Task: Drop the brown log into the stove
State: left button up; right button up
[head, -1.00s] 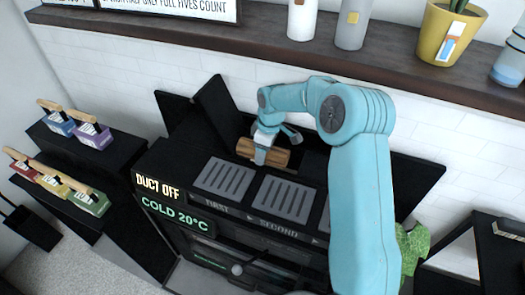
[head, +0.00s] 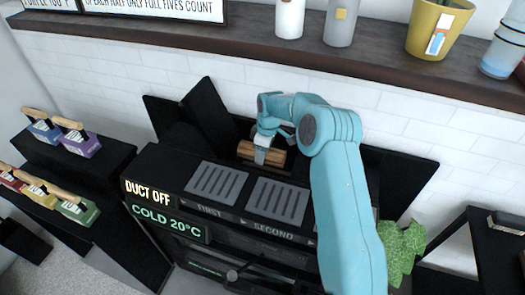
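The black stove (head: 160,170) stands in the middle, with its display reading "DUCT OFF" and "COLD 20°C". The brown log (head: 247,151) lies level at the opening in the stove's top, behind the two grey grates. My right gripper (head: 268,146) reaches in from the right, with one finger across the log's near side and the other behind it. It appears shut on the log. The log's underside and any contact with the stove are hard to see. My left gripper is not in view.
A raised black flap (head: 209,115) stands left of the log. A brown shelf (head: 260,38) with bottles and a yellow pot (head: 425,35) runs above. Several colored blocks with wooden handles sit on black steps (head: 85,180) at left. A green plant (head: 402,250) is at right.

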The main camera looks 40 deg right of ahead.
jog(key=shift+a, duration=0.1)
jog(key=o, duration=1.3)
jog(key=shift+o, duration=0.2)
jog(key=r, duration=0.7)
jog(key=shift+s+d+r, duration=0.2)
jog(key=shift+s+r, duration=0.05)
jog(key=shift+s, duration=0.15)
